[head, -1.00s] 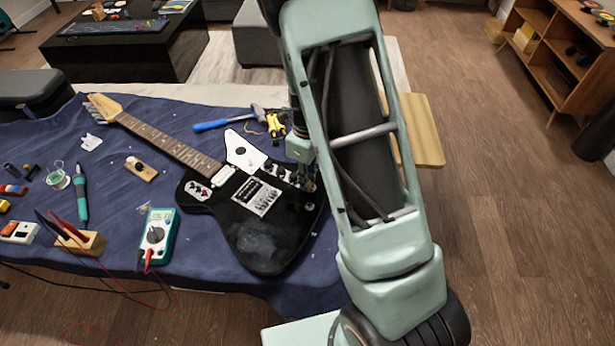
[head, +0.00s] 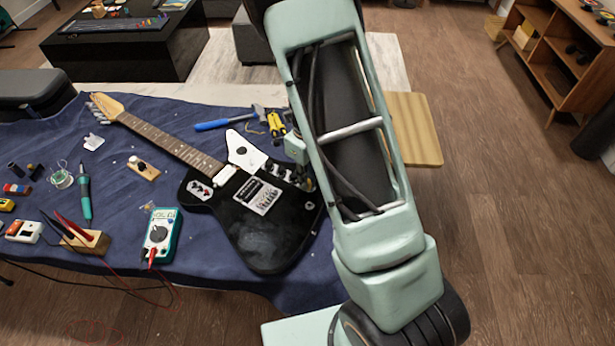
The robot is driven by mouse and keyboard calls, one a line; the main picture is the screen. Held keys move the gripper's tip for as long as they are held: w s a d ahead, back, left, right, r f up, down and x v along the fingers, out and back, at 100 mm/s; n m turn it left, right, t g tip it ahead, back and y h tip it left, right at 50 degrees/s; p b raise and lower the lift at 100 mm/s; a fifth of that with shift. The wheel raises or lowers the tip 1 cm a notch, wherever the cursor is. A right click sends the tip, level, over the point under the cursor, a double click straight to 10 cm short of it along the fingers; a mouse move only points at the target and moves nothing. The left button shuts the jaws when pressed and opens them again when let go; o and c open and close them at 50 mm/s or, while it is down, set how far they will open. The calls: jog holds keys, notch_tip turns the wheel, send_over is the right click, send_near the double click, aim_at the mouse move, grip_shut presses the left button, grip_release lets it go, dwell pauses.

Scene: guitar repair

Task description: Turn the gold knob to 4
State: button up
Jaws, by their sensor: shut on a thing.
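The black electric guitar (head: 262,235) lies on the blue cloth, its neck pointing to the upper left. My gripper (head: 307,185) points down at the right end of this row, low over the body and partly behind my arm. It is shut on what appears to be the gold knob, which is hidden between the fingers. The knob's number marks and pointer cannot be read.
A blue-handled hammer (head: 222,124) and yellow-handled pliers (head: 276,124) lie behind the guitar. A teal multimeter (head: 159,236), soldering iron (head: 85,198) and wooden block with probes (head: 88,242) are to the left. A wooden stool top (head: 420,130) stands right of my arm.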

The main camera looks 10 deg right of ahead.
jog(key=shift+m+p, duration=1.8)
jog(key=shift+m, duration=0.3)
jog(key=o, duration=0.4)
jog(key=shift+n, duration=1.5)
jog(key=shift+n+b, duration=0.4)
jog(key=shift+n, duration=1.1)
